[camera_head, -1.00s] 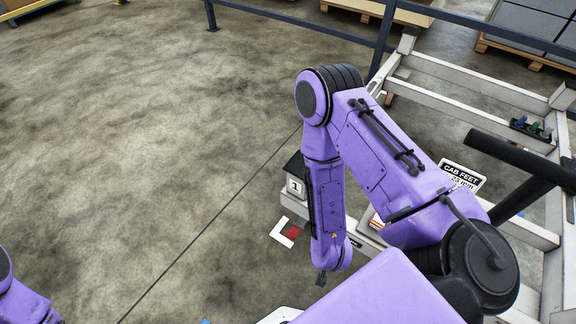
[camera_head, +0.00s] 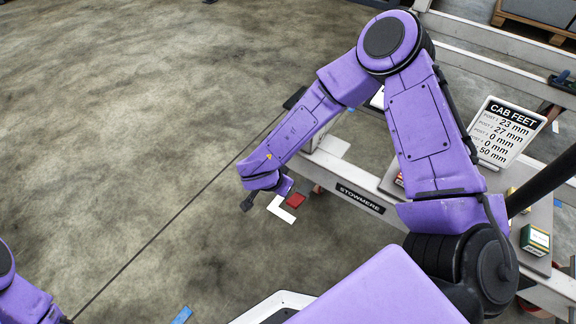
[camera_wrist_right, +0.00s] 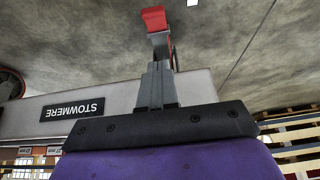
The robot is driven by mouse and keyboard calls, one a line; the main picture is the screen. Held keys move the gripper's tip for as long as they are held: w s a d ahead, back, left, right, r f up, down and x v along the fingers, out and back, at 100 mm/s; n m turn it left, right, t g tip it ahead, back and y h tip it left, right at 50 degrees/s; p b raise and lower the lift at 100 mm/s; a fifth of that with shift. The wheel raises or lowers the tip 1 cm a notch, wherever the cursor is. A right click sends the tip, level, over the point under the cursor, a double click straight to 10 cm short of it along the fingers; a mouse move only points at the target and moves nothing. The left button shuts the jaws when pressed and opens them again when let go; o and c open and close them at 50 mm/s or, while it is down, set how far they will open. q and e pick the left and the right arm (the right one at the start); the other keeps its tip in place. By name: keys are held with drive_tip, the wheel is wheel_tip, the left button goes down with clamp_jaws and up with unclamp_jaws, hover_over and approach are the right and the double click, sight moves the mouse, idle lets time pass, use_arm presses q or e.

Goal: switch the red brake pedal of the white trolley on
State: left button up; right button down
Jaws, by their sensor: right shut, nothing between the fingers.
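The red brake pedal (camera_head: 296,199) shows in the head view beside a white corner mark on the floor, close to the front of the white trolley (camera_head: 330,170). In the right wrist view, the red pedal (camera_wrist_right: 155,18) is at the top, just beyond the tips of my right gripper (camera_wrist_right: 158,72). The gripper is shut and empty, lined up with the pedal; I cannot tell if they touch. My right wrist hides the gripper in the head view. Only part of my left arm shows at the left edge; its gripper is out of view.
A STOWMERE plate (camera_head: 360,199) is on the trolley's front beam. A CAB FEET sign (camera_head: 505,131) and a small green box (camera_head: 535,239) are at the right. A trolley wheel (camera_wrist_right: 10,84) shows in the wrist view. The floor at the left is clear.

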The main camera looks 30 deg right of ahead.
drive_tip(key=b, duration=0.6)
hover_over(292, 201)
drive_tip(key=f, duration=1)
drive_tip(key=shift+s+a, duration=0.25)
drive_tip(key=shift+a, duration=0.05)
drive_tip(key=shift+s+a+f+b, duration=0.1)
drive_tip(key=shift+a+f+b, duration=0.15)
drive_tip(key=shift+f, duration=0.25)
drive_tip(key=shift+s+a+f+b, duration=0.1)
drive_tip(key=shift+a+f+b, duration=0.1)
drive_tip(key=shift+f, duration=0.3)
drive_tip(key=shift+a+f, duration=0.1)
drive_tip(key=shift+f, duration=0.2)
use_arm(q)
wheel_tip(292, 201, down, 7)
drive_tip(key=s, duration=0.1)
drive_tip(key=shift+d+f+m+g+h, duration=0.15)
drive_tip(key=shift+d+m+g+h, duration=0.15)
drive_tip(key=shift+g, duration=0.1)
drive_tip(key=shift+s, duration=0.1)
use_arm(e)
drive_tip(key=shift+a, duration=0.15)
